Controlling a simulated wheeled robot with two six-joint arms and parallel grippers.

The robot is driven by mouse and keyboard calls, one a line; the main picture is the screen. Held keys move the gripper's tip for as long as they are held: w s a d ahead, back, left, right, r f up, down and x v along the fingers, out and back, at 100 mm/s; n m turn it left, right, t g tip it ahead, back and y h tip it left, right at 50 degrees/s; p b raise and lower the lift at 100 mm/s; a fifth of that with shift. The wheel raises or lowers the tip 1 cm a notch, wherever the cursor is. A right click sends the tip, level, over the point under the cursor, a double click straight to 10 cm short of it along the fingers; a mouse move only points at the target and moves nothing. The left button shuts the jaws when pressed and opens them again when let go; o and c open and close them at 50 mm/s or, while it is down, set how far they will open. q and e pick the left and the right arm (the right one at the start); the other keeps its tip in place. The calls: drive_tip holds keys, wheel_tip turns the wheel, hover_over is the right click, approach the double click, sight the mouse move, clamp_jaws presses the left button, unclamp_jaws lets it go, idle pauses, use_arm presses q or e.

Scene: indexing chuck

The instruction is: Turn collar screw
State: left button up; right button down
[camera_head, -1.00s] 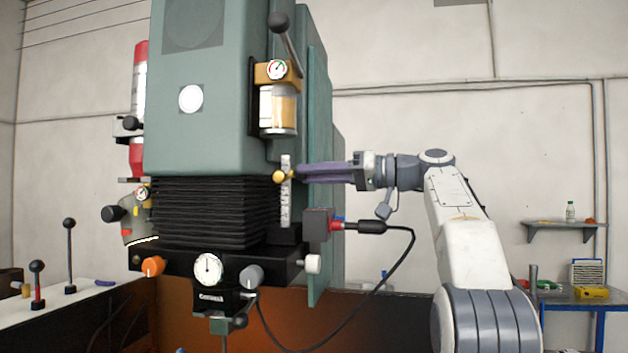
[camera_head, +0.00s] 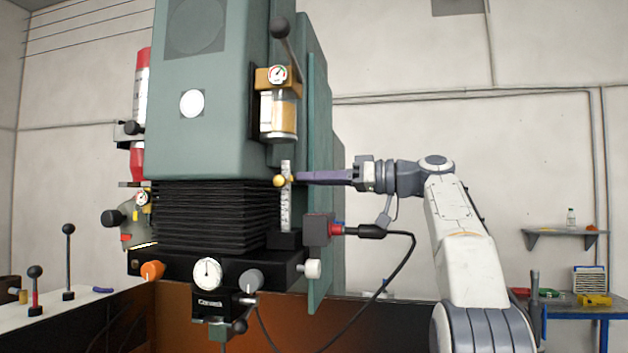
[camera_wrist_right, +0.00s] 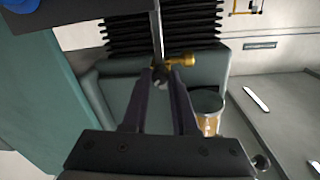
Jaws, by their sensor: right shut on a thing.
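The collar screw (camera_head: 281,181) is a small brass knob at the upper part of the white graduated scale (camera_head: 286,208), on the right side of the green machine head. My right gripper (camera_head: 297,177) comes in level from the right, with its fingertips at the scale beside the knob. In the right wrist view, the fingers (camera_wrist_right: 162,78) close around the brass piece (camera_wrist_right: 184,59), which shows just past the tips. The tips hide part of it. My left gripper is in neither current view.
The green head (camera_head: 215,110) and black bellows (camera_head: 205,215) stand left of the gripper. Below are a grey box with a red plug (camera_head: 322,229) and a hanging black cable (camera_head: 408,262). A glass oil cup (camera_head: 279,113) sits above.

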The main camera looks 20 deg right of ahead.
drive_tip(key=c, duration=0.7)
unclamp_jaws()
drive_tip(key=shift+d, duration=0.15)
drive_tip(key=v, duration=1)
drive_tip(key=shift+s, duration=0.15)
